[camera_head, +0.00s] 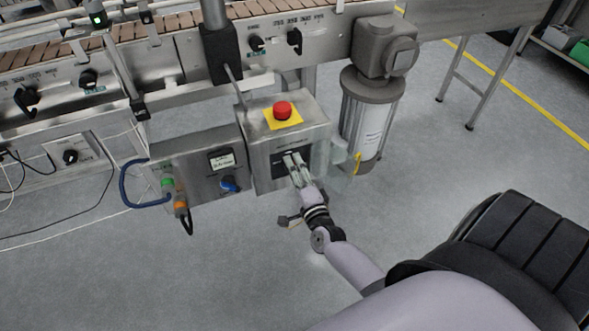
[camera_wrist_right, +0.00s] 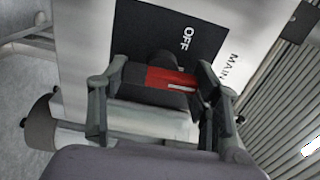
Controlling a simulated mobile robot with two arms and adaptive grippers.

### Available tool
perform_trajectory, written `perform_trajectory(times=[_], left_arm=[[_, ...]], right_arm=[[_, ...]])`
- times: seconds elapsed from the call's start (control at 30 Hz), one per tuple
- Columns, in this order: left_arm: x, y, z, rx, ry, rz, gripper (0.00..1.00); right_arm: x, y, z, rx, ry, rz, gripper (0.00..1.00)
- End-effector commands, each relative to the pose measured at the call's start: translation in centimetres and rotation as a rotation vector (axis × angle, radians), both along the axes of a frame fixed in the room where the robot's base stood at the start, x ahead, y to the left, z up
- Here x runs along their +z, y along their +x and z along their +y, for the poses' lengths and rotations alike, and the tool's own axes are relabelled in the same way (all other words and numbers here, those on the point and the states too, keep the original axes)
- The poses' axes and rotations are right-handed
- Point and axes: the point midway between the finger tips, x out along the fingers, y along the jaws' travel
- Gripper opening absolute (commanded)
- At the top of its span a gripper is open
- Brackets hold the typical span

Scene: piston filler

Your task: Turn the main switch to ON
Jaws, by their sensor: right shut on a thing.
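In the head view my right gripper (camera_head: 296,168) reaches the front of the steel switch box (camera_head: 265,160) and hides the switch there. Any ON lettering is not visible. My left gripper is not in view.
A red emergency button (camera_head: 283,110) on a yellow plate tops the switch box. A second panel (camera_head: 200,165) with a blue knob (camera_head: 229,184) stands to its left. A motor cylinder (camera_head: 368,120) stands close on the right. The floor in front is free.

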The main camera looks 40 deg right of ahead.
Motion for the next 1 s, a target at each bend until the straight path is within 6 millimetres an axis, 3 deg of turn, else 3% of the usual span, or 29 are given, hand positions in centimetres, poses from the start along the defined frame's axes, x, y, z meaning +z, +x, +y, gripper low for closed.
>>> perform_trajectory(times=[0.63,0.67,1.0], left_arm=[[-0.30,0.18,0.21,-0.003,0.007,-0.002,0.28],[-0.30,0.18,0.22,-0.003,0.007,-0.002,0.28],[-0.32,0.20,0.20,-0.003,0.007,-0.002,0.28]], right_arm=[[-0.05,-0.03,-0.04,-0.001,0.054,-0.012,0.30],[-0.05,-0.03,-0.04,-0.001,0.054,-0.012,0.58],[-0.03,-0.02,-0.01,0.000,0.052,-0.011,0.78]])
